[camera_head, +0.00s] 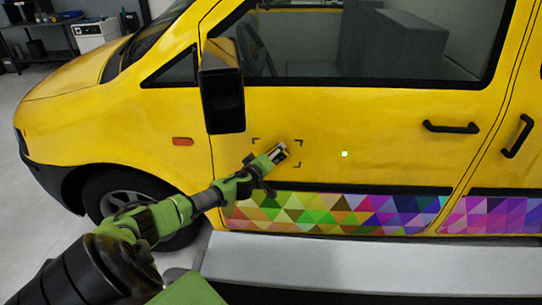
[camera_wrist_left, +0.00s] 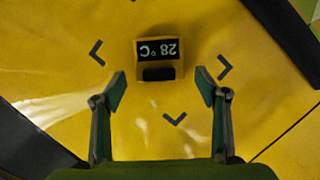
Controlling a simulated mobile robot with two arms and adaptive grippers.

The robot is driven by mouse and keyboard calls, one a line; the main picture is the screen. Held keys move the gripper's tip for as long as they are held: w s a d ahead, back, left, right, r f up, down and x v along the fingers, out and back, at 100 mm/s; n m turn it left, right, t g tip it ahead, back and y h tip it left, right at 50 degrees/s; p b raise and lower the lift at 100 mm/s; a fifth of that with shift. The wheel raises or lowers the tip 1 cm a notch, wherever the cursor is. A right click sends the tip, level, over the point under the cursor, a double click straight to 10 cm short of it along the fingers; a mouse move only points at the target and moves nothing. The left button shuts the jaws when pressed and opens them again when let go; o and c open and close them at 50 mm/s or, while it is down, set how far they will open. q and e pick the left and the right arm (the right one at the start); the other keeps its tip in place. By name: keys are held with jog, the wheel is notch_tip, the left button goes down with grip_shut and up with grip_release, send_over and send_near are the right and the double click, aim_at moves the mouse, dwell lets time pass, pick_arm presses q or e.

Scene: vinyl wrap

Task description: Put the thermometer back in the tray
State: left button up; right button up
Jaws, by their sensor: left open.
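The thermometer (camera_wrist_left: 158,60) is a small yellow device with a black display reading 28 °C, upside down in the left wrist view. It is against the yellow van door, among black corner marks. In the head view the thermometer (camera_head: 280,151) shows just past the end of my left arm, partly covered by the gripper. My left gripper (camera_wrist_left: 162,90) is open, its two fingers apart on either side below the thermometer in the wrist view, with nothing between the tips. The left gripper (camera_head: 266,166) reaches the door in the head view. No tray is visible. My right gripper is not in view.
A grey ledge (camera_head: 370,262) lies below. Shelving stands at the far left.

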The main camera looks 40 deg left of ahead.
pick_arm(q)
jog(key=shift+w+a, duration=0.1)
jog(key=shift+w, duration=0.05)
jog(key=c, duration=1.4)
jog(key=shift+c, duration=0.2)
jog(key=shift+f, duration=0.1)
jog(key=shift+s+d, duration=0.35)
jog(key=shift+s, duration=0.1)
jog(key=s+d+p, duration=0.1)
jog(key=s+d, duration=0.3)
jog(key=s, duration=0.1)
jog(key=shift+s+d+p, duration=0.2)
jog(key=shift+d+p, duration=0.05)
jog(key=shift+p, duration=0.15)
dwell(0.7)
